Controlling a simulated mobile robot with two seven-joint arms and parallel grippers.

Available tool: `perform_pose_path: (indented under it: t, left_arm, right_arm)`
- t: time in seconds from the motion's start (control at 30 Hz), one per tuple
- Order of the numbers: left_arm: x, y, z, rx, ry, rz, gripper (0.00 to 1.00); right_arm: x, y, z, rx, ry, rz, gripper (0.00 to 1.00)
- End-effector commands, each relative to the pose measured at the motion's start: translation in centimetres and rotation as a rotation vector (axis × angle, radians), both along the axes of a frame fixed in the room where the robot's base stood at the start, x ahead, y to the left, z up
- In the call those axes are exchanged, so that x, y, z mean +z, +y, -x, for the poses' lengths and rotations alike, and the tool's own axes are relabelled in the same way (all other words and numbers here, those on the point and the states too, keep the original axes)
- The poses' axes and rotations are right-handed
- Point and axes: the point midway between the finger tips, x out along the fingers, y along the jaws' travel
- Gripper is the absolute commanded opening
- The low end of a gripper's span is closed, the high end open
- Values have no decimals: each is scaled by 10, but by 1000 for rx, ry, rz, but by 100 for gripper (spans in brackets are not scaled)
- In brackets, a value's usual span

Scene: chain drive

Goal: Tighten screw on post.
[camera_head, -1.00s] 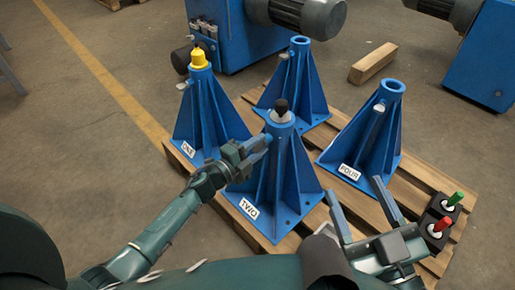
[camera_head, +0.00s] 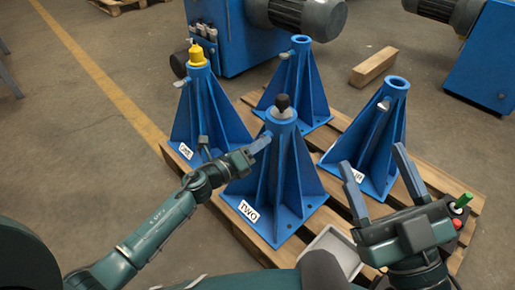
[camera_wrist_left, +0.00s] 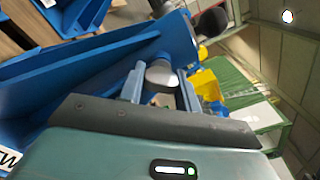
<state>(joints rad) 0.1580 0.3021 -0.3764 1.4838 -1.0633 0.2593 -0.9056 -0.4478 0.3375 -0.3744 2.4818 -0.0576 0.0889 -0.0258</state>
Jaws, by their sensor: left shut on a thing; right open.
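Blue post TWO (camera_head: 262,190) stands upright in front, with a grey piece and a dark knob (camera_head: 283,102) on its top. My left gripper (camera_head: 262,144) is at the upper left side of this post. In the left wrist view its fingers (camera_wrist_left: 162,88) are shut on a round grey screw head (camera_wrist_left: 161,74) at the post's side. The screw's shaft is hidden. My right gripper (camera_head: 373,157) is open and empty, its fingers pointing up in front of post FOUR (camera_head: 368,150), whose label it partly covers.
Post ONE (camera_head: 203,120) with a yellow top piece (camera_head: 197,56) stands left, another blue post (camera_head: 300,80) behind. All stand on a wooden pallet (camera_head: 425,178).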

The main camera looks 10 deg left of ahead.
Motion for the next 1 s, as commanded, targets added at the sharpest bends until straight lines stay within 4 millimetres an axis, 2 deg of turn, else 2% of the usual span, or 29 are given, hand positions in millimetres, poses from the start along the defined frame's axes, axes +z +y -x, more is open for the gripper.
perform_pose_path:
  t: [0.03,0.53,1.0]
  left_arm:
    - [-5,1,1,-1,-24,-43,10]
    - [-5,2,0,-2,-281,-432,10]
    - [-4,3,0,-2,-439,-670,10]
  right_arm:
    - [1,0,-1,1,-28,7,60]
    - [36,-4,5,3,-284,26,60]
    - [48,-5,7,3,-370,36,60]
